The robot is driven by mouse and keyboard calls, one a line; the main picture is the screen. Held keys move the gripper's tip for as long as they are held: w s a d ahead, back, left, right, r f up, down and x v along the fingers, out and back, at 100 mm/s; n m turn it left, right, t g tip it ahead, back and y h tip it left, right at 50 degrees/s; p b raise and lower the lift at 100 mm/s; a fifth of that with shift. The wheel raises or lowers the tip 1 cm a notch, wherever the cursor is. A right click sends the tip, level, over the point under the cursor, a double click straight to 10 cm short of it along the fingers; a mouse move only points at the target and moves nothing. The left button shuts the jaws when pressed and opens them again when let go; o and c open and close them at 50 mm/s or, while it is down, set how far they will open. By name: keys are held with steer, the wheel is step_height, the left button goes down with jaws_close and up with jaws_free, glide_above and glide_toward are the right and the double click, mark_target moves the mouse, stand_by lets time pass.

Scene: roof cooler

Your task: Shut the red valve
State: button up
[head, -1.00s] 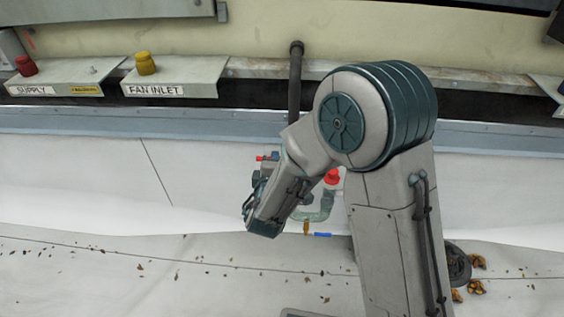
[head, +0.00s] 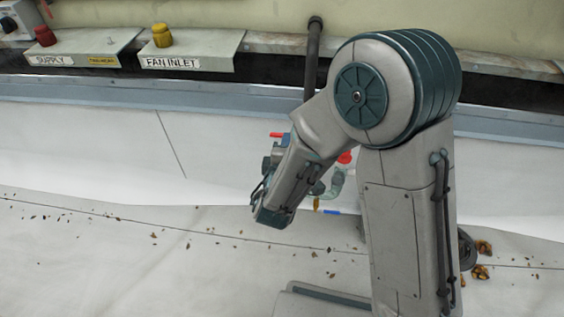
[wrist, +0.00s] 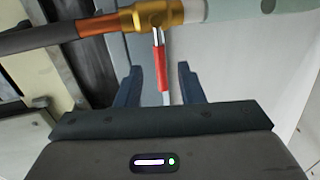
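In the wrist view, the red valve's lever (wrist: 162,68) has a red sleeve on a metal stem and hangs from a brass valve body (wrist: 152,14) on a copper pipe. My gripper (wrist: 160,84) is open, with one dark blue finger on each side of the lever. Gaps show between the lever and both fingers. In the head view my arm hides most of the gripper and valve. A small red bar (head: 277,135) shows left of my forearm, and a red round part (head: 345,157) shows right of it. I cannot tell whether either is this lever.
A blue handle (head: 331,212) sits low on the pipework beside my arm. A dark vertical pipe (head: 313,60) rises behind my arm. A shelf marked FAN INLET (head: 200,50) carries a yellow knob (head: 162,36); a red knob (head: 45,36) is on the SUPPLY shelf. Leaves litter the pale floor.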

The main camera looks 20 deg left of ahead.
steer(key=a+p+v, duration=0.1)
steer(key=p+v, duration=0.3)
steer(key=v, duration=0.3)
steer(key=shift+s+d+r+p, duration=0.2)
steer(key=shift+d+r+p, duration=0.1)
steer(key=shift+d+p, duration=0.15)
steer(key=shift+s+p, duration=0.15)
steer(key=shift+p, duration=0.8)
steer(key=p+v, duration=0.1)
steer(key=p, duration=0.4)
steer(key=shift+s+d+f+p, duration=0.1)
steer(key=shift+s+d+p, duration=0.05)
steer(key=shift+s+p, duration=0.2)
steer(key=shift+s+f, duration=0.1)
